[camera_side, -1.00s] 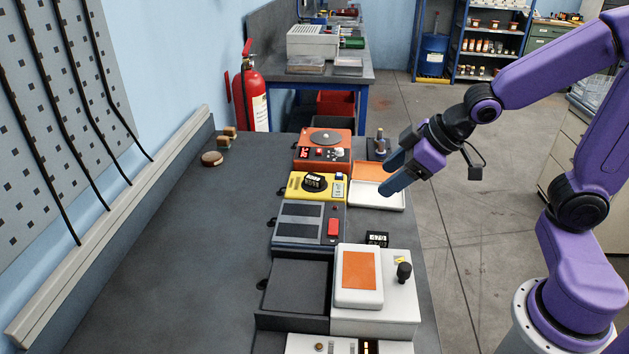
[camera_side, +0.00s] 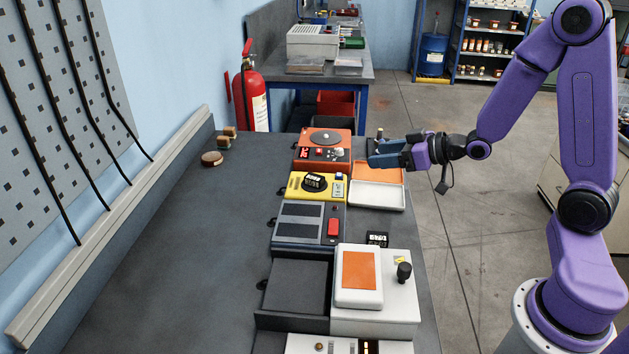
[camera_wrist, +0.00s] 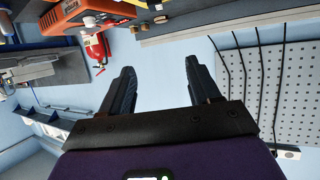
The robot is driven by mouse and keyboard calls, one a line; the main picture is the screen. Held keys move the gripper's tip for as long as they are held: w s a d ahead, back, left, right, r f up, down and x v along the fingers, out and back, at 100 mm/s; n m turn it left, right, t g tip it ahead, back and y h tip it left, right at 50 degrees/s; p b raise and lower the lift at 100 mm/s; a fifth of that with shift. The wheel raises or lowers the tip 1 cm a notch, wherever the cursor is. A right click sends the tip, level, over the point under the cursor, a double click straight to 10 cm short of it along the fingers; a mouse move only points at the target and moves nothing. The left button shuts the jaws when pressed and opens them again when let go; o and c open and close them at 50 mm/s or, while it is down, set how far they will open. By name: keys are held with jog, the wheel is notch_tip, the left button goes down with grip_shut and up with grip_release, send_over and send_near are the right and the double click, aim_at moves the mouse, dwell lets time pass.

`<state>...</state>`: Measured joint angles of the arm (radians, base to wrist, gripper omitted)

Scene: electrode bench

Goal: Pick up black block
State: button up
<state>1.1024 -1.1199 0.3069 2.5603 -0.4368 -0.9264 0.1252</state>
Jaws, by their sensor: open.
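A small black block (camera_side: 377,239) with white markings sits on the bench, just behind the white box with the orange panel. My gripper (camera_side: 372,154) is well behind it in the side view, pointing left above the orange-lined tray. The gripper is empty, and its two fingers are apart in the wrist view (camera_wrist: 160,66). The block cannot be made out in the wrist view. A dark piece with a brass post (camera_side: 380,134) is partly hidden behind the fingers.
An orange device (camera_side: 323,165), a yellow device (camera_side: 300,195), a grey device (camera_side: 300,222) and a white box with a black knob (camera_side: 400,310) line the bench's right side. A white tray (camera_side: 378,207) lies open. The bench's left half is mostly clear, with small brown pieces (camera_side: 212,159) at the back.

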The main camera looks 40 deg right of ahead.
send_near(317, 177)
jog(key=x, duration=0.8)
jog(key=shift+w+a+f, duration=0.15)
jog(key=shift+w+f, duration=0.05)
jog(key=shift+w, duration=0.05)
dwell(0.5)
grip_shut()
